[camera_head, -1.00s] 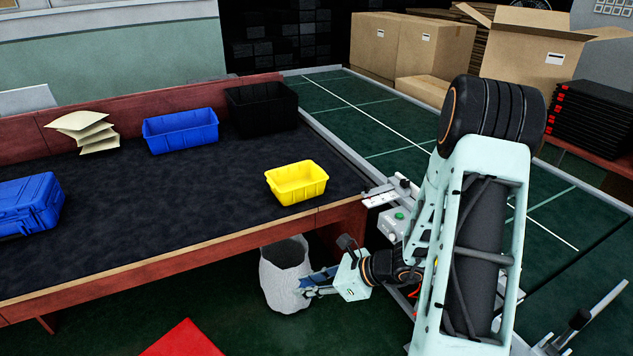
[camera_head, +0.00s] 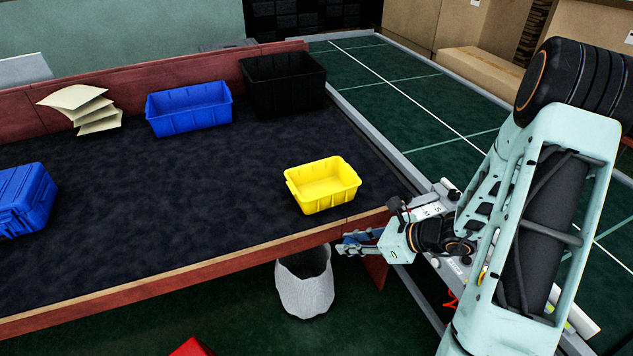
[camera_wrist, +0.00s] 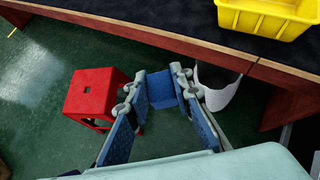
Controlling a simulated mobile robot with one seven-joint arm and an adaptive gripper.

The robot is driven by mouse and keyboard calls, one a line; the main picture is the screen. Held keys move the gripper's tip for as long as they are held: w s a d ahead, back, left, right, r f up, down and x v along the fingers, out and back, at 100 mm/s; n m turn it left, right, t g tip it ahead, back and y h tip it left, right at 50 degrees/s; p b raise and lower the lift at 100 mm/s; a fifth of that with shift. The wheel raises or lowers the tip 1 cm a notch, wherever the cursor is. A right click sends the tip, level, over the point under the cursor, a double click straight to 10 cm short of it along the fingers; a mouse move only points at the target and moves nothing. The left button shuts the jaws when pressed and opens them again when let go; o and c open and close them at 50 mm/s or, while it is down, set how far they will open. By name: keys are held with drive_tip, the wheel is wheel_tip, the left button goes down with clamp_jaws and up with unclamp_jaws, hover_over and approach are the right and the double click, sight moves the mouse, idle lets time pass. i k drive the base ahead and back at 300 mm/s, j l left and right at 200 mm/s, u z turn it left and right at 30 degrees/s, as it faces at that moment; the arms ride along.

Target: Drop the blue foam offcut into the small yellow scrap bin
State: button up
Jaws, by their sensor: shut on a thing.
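The blue foam offcut (camera_wrist: 161,90) shows between my fingertips in the wrist view, as a small blue block. My gripper (camera_head: 350,244) is shut on it, near the front edge of the dark-topped table (camera_head: 170,190). In the head view the offcut is hard to tell from my blue finger pads. The small yellow scrap bin (camera_head: 322,187) stands on the table near its right front corner, beyond and left of my gripper. Its inside looks empty. It also shows at the top right of the wrist view (camera_wrist: 262,18).
A pale waste basket (camera_head: 305,287) stands on the floor below the table edge. A red stool (camera_wrist: 92,95) is on the floor. A blue bin (camera_head: 190,110), a black bin (camera_head: 283,85), papers (camera_head: 84,107) and a blue case (camera_head: 22,203) are on the table. The table's middle is clear.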

sight(322, 186)
drive_tip(key=i+l+u, duration=1.1)
drive_tip(key=i+l, duration=0.05)
drive_tip(key=i, duration=0.1)
